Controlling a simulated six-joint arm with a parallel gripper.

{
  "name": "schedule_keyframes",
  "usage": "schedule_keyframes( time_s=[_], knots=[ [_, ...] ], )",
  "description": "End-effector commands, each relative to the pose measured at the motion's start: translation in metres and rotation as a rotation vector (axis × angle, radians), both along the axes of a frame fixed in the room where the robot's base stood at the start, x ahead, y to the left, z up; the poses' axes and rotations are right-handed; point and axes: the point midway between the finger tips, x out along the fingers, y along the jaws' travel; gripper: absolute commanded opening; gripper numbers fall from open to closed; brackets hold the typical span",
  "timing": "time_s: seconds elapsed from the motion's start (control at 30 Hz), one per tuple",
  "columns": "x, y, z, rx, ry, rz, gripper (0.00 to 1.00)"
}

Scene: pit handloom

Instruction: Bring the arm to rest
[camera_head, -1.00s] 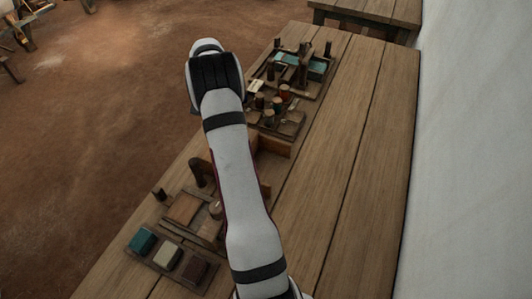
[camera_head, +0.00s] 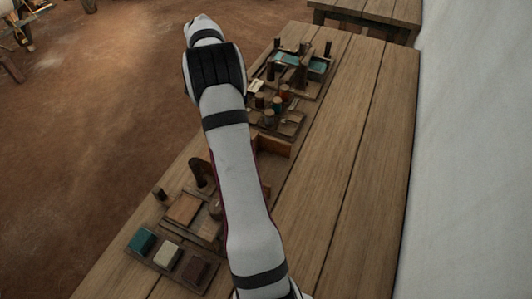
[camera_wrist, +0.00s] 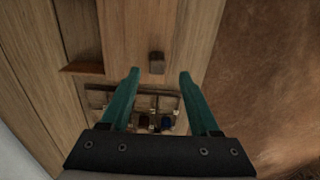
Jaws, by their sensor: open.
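My gripper (camera_wrist: 158,78) shows in the wrist view with its two teal fingers apart and nothing between them. It hangs above the wooden table (camera_wrist: 135,30), near its edge, with a small dark post (camera_wrist: 156,63) just beyond the fingertips. In the head view my arm reaches over the table (camera_head: 355,150) toward its left edge, and the gripper itself is hidden there.
A tray with teal, cream and brown blocks (camera_head: 168,257) lies at the table's near left. Several spools (camera_head: 277,104) stand in a rack, and a tray with teal contents (camera_head: 315,65) lies farther back. The table's right side is clear. A white wall (camera_head: 470,150) borders it.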

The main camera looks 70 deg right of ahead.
Motion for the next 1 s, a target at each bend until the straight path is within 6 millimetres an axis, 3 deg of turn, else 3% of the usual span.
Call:
schedule_keyframes(
  time_s=[0.47, 0.57, 0.67, 0.7, 0.77, 0.8, 0.87, 0.9, 1.0],
  knots=[
    [0.0, 0.001, 0.005, -0.001, 0.0, 0.002, 0.62],
    [0.009, 0.025, 0.02, 0.003, -0.007, 0.052, 0.62],
    [0.022, 0.099, 0.058, 0.017, -0.022, 0.203, 0.62],
    [0.021, 0.139, 0.075, 0.028, -0.029, 0.283, 0.62],
    [0.009, 0.201, 0.095, 0.043, -0.038, 0.409, 0.62],
    [-0.005, 0.241, 0.104, 0.056, -0.044, 0.494, 0.62],
    [-0.035, 0.296, 0.113, 0.074, -0.054, 0.622, 0.62],
    [-0.059, 0.328, 0.115, 0.086, -0.058, 0.705, 0.62],
    [-0.122, 0.385, 0.106, 0.116, -0.066, 0.889, 0.62]
  ],
)
